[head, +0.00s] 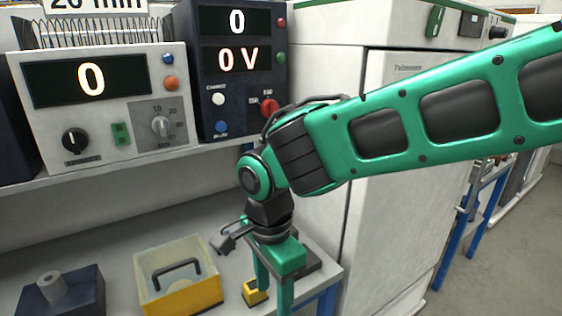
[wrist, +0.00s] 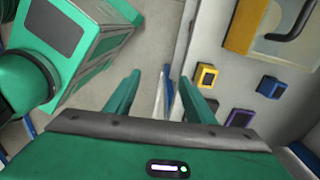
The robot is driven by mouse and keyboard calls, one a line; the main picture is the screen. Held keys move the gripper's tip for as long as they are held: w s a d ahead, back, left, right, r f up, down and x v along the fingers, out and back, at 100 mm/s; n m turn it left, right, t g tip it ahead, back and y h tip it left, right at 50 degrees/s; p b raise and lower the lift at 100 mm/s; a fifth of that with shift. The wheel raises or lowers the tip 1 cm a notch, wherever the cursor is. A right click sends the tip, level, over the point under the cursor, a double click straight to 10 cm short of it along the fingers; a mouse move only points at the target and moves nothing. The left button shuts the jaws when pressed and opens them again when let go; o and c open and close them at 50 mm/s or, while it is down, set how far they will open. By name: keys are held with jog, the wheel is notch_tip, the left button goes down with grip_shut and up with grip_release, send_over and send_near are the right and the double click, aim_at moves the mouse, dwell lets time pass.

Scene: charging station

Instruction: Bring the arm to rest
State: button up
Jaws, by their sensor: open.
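My arm is green and black and reaches in from the right in the head view, bent down at the wrist. My gripper (head: 274,288) points down over the right end of the bench (head: 208,227). In the wrist view my gripper (wrist: 160,78) has its two green fingers apart, with nothing between them. Past the fingertips lie the floor and the bench edge. A small yellow block (head: 255,292) is beside the fingers in the head view; the yellow block also shows in the wrist view (wrist: 206,77), right of the fingers.
A blue block (wrist: 271,87) and a purple block (wrist: 240,118) are on the bench. A yellow box (head: 182,297) with a clear lid and black handle stands left of my gripper. A dark block (head: 85,288) is further left. Instruments (head: 108,130) stand on the shelf; a white cabinet (head: 385,215) is behind my arm.

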jog(key=w+d+r+n, duration=0.1)
jog(key=d, duration=1.2)
jog(key=w+d+r+n, duration=0.1)
jog(key=w+d, duration=0.1)
jog(key=d, duration=1.1)
jog(key=s+d+f+n, duration=0.1)
jog(key=s+d+n, duration=0.2)
jog(key=s+d, duration=1)
jog(key=d, duration=0.3)
jog(key=shift+s+f, duration=0.2)
jog(key=shift+f, duration=0.05)
jog(key=shift+w+f, duration=0.25)
jog(key=shift+w, duration=0.4)
